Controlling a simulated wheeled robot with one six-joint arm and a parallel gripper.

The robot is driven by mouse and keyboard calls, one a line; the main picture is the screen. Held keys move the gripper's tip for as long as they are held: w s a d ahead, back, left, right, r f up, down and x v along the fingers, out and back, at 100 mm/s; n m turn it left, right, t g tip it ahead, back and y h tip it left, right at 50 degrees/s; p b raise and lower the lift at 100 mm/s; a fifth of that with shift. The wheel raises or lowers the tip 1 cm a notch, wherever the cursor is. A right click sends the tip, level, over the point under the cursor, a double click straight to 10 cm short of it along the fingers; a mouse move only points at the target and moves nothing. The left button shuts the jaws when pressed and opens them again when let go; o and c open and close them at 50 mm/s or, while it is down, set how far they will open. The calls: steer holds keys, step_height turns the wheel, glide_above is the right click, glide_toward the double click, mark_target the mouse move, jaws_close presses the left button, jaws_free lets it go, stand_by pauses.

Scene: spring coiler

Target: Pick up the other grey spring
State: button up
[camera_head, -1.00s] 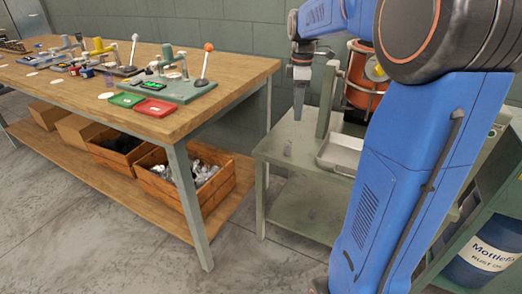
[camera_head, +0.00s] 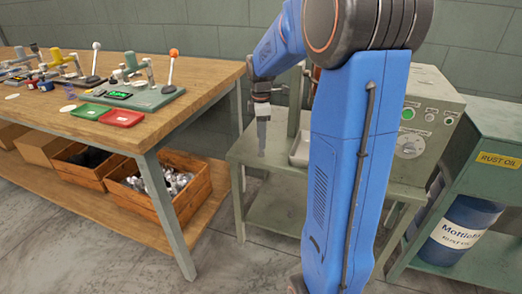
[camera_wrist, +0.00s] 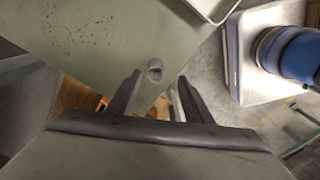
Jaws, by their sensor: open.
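A small grey spring (camera_wrist: 155,72) stands on the green side table (camera_wrist: 90,30) near its edge, its hollow top showing in the wrist view. My gripper (camera_wrist: 160,77) is open and empty, with one finger on each side of the spring in that view. How far the fingertips are above it is hard to tell. In the head view my gripper (camera_head: 262,122) hangs over the left part of the table, and the spring (camera_head: 261,153) shows faintly just below the fingers.
A metal tray (camera_head: 299,150) lies on the side table to the right, partly behind my arm. A grey control box (camera_head: 425,120) stands further right. The wooden workbench (camera_head: 200,85) with levers and red and green trays is at left. A blue drum (camera_head: 462,232) stands at lower right.

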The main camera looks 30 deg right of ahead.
steer(key=shift+w+d+f, duration=0.1)
steer(key=shift+w+f, duration=0.1)
steer(key=shift+f, duration=1.2)
steer(key=shift+w+d+f, duration=0.1)
steer(key=shift+w+f, duration=0.05)
steer(key=shift+f, duration=1.2)
steer(key=shift+c, duration=0.3)
steer(key=c, duration=1.1)
